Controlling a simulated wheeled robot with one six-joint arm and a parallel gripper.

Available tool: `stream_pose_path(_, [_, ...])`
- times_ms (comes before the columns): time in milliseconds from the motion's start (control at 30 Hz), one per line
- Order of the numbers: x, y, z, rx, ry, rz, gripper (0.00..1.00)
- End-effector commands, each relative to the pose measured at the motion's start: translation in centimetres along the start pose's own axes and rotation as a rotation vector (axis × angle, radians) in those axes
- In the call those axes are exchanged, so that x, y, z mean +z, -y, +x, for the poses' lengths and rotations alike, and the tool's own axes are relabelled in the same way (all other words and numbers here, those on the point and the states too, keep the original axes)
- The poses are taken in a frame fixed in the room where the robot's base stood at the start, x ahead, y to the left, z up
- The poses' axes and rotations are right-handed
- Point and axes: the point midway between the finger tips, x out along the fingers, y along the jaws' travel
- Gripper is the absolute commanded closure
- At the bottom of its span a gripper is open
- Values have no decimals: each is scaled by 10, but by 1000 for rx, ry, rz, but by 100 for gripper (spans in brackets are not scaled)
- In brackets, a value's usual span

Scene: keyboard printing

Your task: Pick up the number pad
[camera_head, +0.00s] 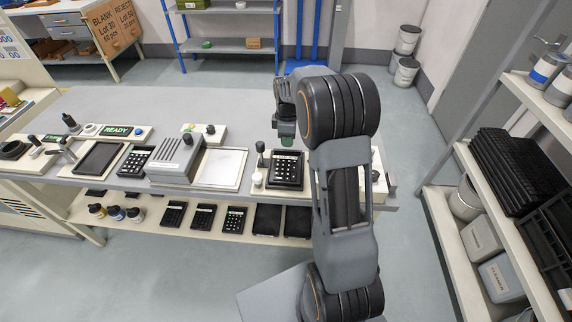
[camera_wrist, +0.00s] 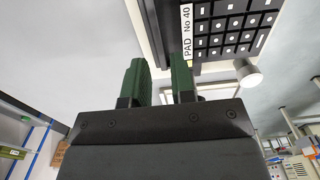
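The number pad, black with pale key symbols, stands on the bench in the head view (camera_head: 286,168). In the wrist view the number pad (camera_wrist: 235,28) carries a white label reading "PAD No 40". My gripper (camera_head: 284,140) is just above and behind the pad in the head view. In the wrist view my gripper (camera_wrist: 160,75) has two green fingers with a gap between them, holding nothing. The right finger overlaps the pad's labelled edge in the picture; I cannot tell whether it touches. My arm hides the bench to the pad's right.
A black-handled lever (camera_head: 260,154) and a white knob (camera_head: 257,180) stand close to the pad's left. A pale plate (camera_head: 221,168), a grey box (camera_head: 176,158) and another keypad (camera_head: 136,161) are further left. More keypads (camera_head: 203,217) lie on the shelf below.

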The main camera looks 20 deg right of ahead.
Motion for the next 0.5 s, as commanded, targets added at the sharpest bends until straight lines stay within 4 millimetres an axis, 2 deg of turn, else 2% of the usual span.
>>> stream_pose_path(400, [0,-2,46,-3,1,1,77])
stream_pose_path(500, [0,-2,51,-1,0,1,77])
